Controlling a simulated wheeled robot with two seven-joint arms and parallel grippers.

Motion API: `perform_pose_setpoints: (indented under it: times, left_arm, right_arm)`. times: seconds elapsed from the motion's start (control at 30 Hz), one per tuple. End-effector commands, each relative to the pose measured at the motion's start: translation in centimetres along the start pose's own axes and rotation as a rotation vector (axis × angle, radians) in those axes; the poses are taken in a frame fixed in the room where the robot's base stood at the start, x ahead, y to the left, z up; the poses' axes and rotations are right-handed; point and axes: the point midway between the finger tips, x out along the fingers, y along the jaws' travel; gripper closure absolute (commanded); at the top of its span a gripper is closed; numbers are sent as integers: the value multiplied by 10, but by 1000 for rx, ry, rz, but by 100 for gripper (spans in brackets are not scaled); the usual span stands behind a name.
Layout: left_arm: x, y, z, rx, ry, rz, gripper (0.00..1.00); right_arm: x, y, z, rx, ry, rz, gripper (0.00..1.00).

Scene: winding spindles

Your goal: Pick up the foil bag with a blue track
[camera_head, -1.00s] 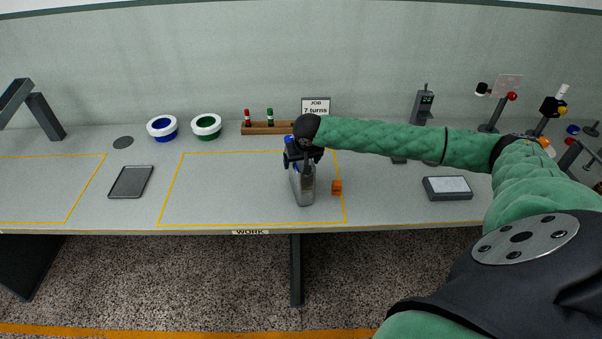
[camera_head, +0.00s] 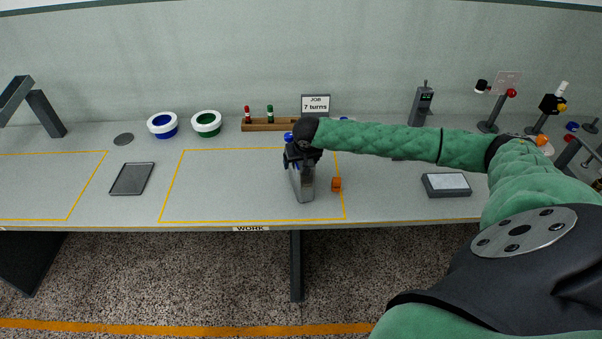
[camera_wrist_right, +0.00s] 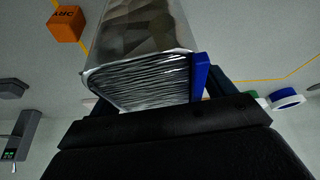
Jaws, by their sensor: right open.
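The silver foil bag (camera_head: 307,186) stands in the right part of the yellow-outlined work area, partly hidden by my right gripper (camera_head: 301,157). In the right wrist view the crinkled foil bag (camera_wrist_right: 135,40) fills the upper middle, its layered foil edge close to my black gripper body. A blue strip (camera_wrist_right: 200,76), likely the blue track, runs along the bag's right edge. My right gripper is open around the bag's top end, with a dark finger showing beside the blue strip; I cannot tell whether it touches. My left gripper is not in view.
An orange cube (camera_head: 336,184) sits just right of the bag. A grey box with a screen (camera_head: 446,185) lies further right. A dark tray (camera_head: 132,179), blue ring (camera_head: 162,125) and green ring (camera_head: 206,123) are at left. The work area left of the bag is clear.

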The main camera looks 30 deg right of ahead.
Motion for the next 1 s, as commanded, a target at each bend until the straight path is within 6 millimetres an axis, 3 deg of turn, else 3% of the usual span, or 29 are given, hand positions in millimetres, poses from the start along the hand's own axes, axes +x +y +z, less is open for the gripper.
perform_pose_setpoints:
  times: [0.4, 0.7, 0.77, 1.0]
  left_arm:
    - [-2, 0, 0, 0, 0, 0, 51]
    - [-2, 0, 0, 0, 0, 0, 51]
    - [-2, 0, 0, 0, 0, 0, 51]
    - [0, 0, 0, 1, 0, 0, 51]
  right_arm:
    - [2, 0, 1, 0, -1, 0, 20]
    - [2, 0, 1, 0, -1, 0, 79]
    - [1, 0, 1, 0, 0, 0, 88]
    - [1, 0, 0, 0, 0, 0, 88]
